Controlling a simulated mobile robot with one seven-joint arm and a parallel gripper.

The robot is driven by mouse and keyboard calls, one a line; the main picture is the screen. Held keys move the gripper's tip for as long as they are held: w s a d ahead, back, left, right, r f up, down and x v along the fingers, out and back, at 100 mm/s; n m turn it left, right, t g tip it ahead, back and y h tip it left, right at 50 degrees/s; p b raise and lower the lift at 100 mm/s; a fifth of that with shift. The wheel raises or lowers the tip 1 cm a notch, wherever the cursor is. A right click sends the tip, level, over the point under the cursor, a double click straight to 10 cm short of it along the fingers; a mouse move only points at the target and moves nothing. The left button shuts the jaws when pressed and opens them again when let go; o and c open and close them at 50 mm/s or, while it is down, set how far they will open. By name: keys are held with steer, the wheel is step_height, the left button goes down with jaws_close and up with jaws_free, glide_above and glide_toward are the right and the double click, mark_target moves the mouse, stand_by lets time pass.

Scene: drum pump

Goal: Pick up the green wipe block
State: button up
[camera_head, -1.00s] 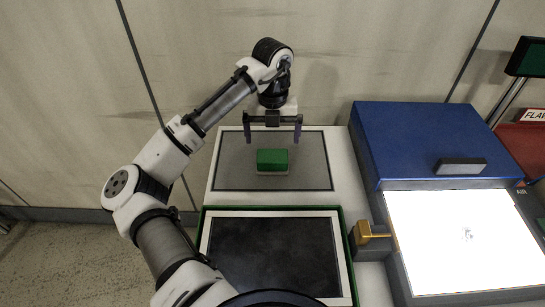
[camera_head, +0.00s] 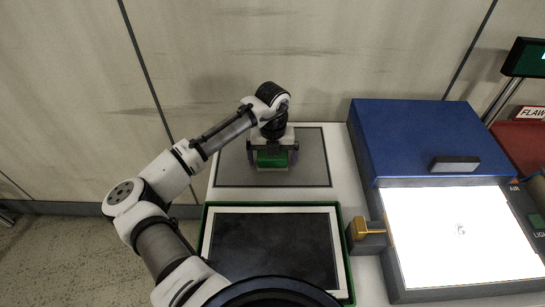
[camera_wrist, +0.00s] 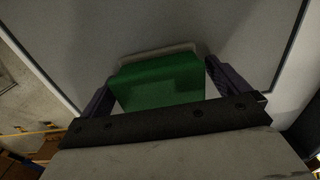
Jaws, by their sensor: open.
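The green wipe block (camera_head: 272,159) lies on a grey mat (camera_head: 232,170) with a dark border, at the back of the white table. It has a pale base layer, which shows along its far edge in the wrist view. My gripper (camera_head: 272,162) is open and points down over the block, with one finger on each side of it. In the wrist view the green block (camera_wrist: 160,82) sits between the two dark fingers of my gripper (camera_wrist: 162,95). I cannot tell whether either finger touches it.
A green-rimmed tray (camera_head: 207,232) with a dark panel lies in front of the mat. To the right stand a blue box (camera_head: 415,135), a bright white light panel (camera_head: 460,240) and a yellow latch-like part (camera_head: 368,228). The mat around the block is clear.

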steer(key=c, duration=1)
steer(key=shift+o, duration=0.2)
steer(key=shift+r, duration=0.15)
step_height(320, 180, up, 20)
steer(key=b, duration=0.3)
steer(key=o, duration=0.5)
steer(key=c, duration=0.4)
steer(key=shift+o, duration=0.2)
steer(key=shift+d, duration=0.15)
